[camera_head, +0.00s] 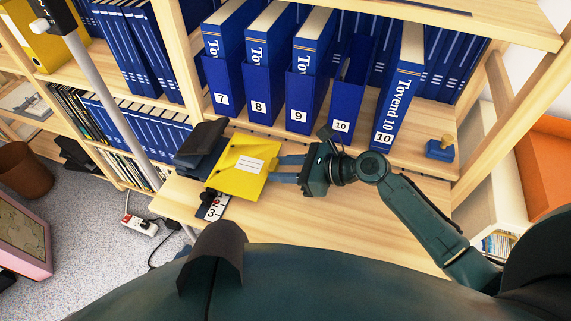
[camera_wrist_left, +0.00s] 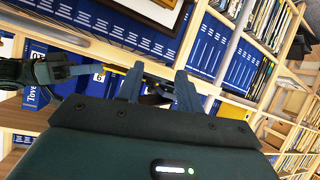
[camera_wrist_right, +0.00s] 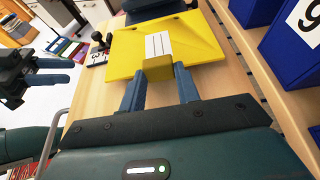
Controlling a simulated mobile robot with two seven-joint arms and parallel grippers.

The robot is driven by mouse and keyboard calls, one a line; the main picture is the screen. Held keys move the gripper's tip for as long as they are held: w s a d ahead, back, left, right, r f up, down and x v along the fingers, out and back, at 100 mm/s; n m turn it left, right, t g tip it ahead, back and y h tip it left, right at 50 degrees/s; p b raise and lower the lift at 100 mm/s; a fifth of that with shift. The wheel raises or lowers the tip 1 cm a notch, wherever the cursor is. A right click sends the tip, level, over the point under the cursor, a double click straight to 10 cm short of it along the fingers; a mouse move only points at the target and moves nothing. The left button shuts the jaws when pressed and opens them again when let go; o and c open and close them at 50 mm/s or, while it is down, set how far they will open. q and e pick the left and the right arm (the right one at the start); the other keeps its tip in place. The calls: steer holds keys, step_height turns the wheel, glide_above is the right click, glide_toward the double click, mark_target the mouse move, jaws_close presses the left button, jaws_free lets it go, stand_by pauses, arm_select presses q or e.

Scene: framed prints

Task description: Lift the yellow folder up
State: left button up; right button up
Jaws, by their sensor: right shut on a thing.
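The yellow folder (camera_head: 238,166) has a white label with lines and is just above or on the wooden desk; I cannot tell if it touches. My right gripper (camera_head: 276,168) is shut on its near edge. In the right wrist view, the fingers (camera_wrist_right: 160,84) sit on both sides of that edge of the folder (camera_wrist_right: 195,42). My left gripper (camera_wrist_right: 70,70) is at the left of the right wrist view, away from the folder, with its two fingers apart. Its fingers (camera_wrist_left: 158,85) also show apart in its own wrist view.
Blue numbered file boxes (camera_head: 223,84) with blue binders stand on the shelf behind the desk. A dark object (camera_head: 203,140) lies beyond the folder. A stamp (camera_head: 441,148) is at the right. Bare desk (camera_head: 300,225) lies in front.

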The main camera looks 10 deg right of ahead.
steer(key=shift+a, duration=0.1)
steer(key=o, duration=1.1)
steer(key=shift+c, duration=0.2)
steer(key=v, duration=1.3)
steer(key=shift+p, duration=0.35)
